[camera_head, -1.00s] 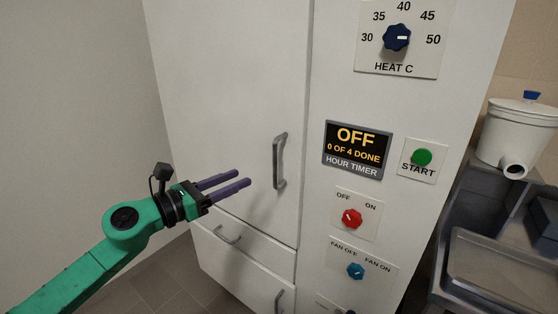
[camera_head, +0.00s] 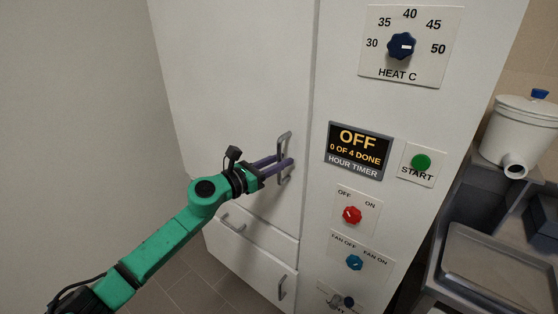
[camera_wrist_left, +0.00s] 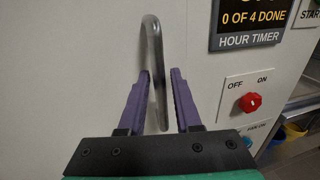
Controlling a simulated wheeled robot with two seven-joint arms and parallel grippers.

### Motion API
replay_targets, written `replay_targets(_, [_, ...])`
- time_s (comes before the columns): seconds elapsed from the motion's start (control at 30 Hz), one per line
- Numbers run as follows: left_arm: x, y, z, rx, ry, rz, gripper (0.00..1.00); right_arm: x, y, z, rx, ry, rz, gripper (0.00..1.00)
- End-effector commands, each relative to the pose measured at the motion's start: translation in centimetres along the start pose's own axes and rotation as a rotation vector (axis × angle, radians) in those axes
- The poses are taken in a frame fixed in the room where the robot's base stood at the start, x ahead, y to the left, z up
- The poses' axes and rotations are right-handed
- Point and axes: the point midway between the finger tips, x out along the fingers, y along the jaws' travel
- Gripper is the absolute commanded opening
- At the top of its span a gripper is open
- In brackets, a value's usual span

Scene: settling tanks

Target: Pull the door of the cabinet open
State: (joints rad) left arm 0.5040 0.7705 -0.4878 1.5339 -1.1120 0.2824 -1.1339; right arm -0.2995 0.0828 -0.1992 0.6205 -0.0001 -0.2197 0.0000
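The white cabinet door (camera_head: 235,80) is shut flush with the front panel. Its grey vertical bar handle (camera_head: 286,142) is near the door's right edge. My left gripper (camera_head: 284,160) has its purple fingers at the handle's height. In the left wrist view, the handle (camera_wrist_left: 155,60) stands between the two fingers of my left gripper (camera_wrist_left: 160,78). The fingers are open, with a gap showing on the right side of the bar; contact on the left side is hard to judge. My right gripper is not in view.
Drawers with grey handles (camera_head: 233,224) lie below the door. Right of the door are the timer display (camera_head: 359,151), green start button (camera_head: 421,162), red knob (camera_head: 352,215) and blue fan knob (camera_head: 354,262). A white pot (camera_head: 520,130) stands at far right. Floor shows lower left.

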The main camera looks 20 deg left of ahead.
Motion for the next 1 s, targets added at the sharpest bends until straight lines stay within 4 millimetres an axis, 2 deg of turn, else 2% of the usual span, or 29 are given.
replay_targets(0.03, [-0.02, 0.01, 0.0, 0.0, 0.0, 0.0, 0.09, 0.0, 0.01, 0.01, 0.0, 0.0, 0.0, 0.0])
replay_targets(0.07, [-0.02, 0.01, 0.0, 0.0, 0.0, 0.0, 0.0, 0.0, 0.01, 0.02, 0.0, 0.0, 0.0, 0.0])
replay_targets(1.0, [-0.05, 0.03, 0.0, -0.001, 0.0, 0.0, 0.0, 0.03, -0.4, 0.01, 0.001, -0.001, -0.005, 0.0])
